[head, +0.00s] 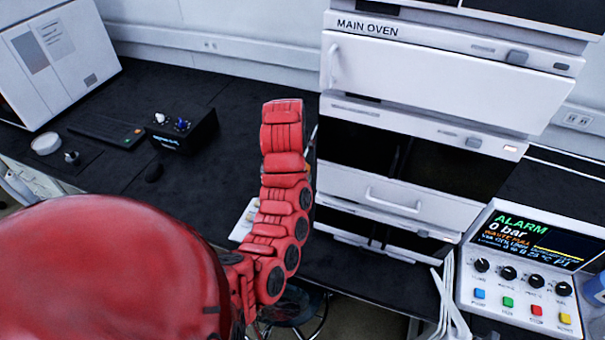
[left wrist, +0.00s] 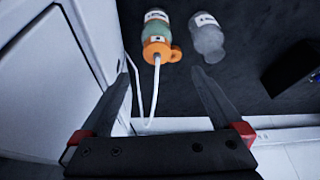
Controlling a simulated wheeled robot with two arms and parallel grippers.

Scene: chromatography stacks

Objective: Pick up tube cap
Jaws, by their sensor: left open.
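In the left wrist view an orange cap (left wrist: 157,48) with a side loop sits on a bottle (left wrist: 158,24) with a green band and white labels. A thin white tube (left wrist: 154,95) runs from the cap and bends between my fingers. My left gripper (left wrist: 160,75) is open and empty, its fingertips apart on either side below the cap and not touching it. In the head view my red left arm rises before the oven stack; its gripper is mostly hidden behind the arm. My right gripper is not in view.
A grey capped bottle (left wrist: 207,38) stands right of the orange one. White cabinet panels (left wrist: 35,70) are close on the left. In the head view are the main oven (head: 430,75), a black control box (head: 183,133), a keyboard (head: 105,130) and an alarm panel (head: 525,260).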

